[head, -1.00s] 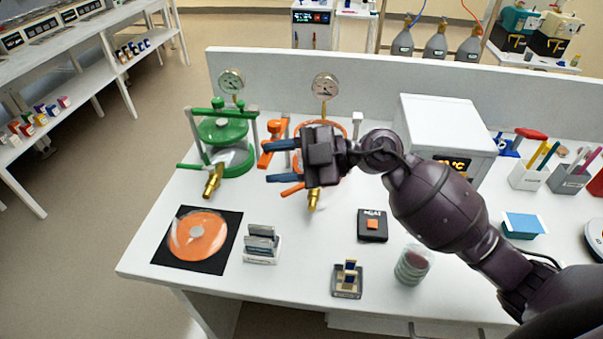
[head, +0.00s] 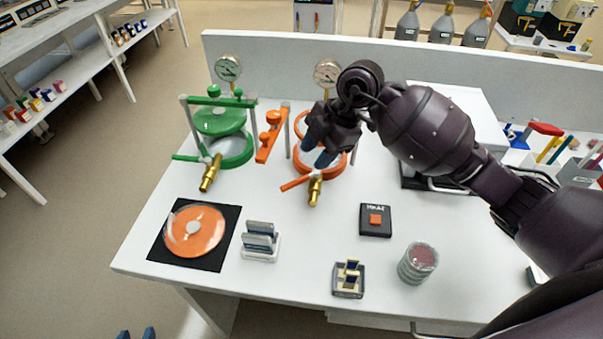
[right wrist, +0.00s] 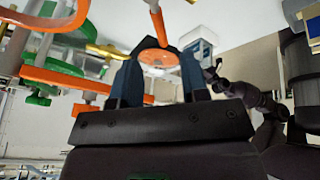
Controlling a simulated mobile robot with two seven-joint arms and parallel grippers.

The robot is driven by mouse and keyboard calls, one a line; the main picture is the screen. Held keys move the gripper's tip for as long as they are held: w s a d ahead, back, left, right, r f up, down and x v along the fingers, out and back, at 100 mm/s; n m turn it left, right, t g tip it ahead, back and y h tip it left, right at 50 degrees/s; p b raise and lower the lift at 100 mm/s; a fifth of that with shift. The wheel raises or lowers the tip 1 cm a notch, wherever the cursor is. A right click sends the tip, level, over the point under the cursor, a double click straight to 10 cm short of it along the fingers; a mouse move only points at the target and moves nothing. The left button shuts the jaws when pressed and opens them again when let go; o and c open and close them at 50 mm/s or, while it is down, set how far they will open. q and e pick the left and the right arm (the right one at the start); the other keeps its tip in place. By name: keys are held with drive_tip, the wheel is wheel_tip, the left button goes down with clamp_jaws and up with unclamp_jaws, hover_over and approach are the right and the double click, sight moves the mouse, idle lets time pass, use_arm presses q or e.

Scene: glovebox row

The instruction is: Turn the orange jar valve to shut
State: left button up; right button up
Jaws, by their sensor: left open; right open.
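The orange jar (head: 340,169) stands at the back of the bench, its ring partly hidden behind my right gripper. Its valve has a brass nozzle (head: 315,191) at the front and an orange lever (head: 295,184) sticking out to the left. My right gripper (head: 319,158) is open and empty, pointing down over the front of the jar, apart from the lever in the picture. In the right wrist view its two blue fingers (right wrist: 162,80) are spread, with an orange rod (right wrist: 157,24), likely the lever, beyond them. My left gripper (head: 136,334) shows only blue fingertips at the bottom edge, apart.
A green jar (head: 236,153) with a brass nozzle stands close left. An orange clamp bar (head: 272,140) stands between the jars. Gauges rise behind. An orange disc on a black mat (head: 158,243), a slide rack (head: 261,250) and a black box (head: 375,228) lie in front.

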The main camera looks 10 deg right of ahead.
sight(299, 179)
drive_tip(key=x, duration=0.7)
drive_tip(key=shift+f, duration=0.3)
drive_tip(key=shift+c, duration=0.4)
clamp_jaws()
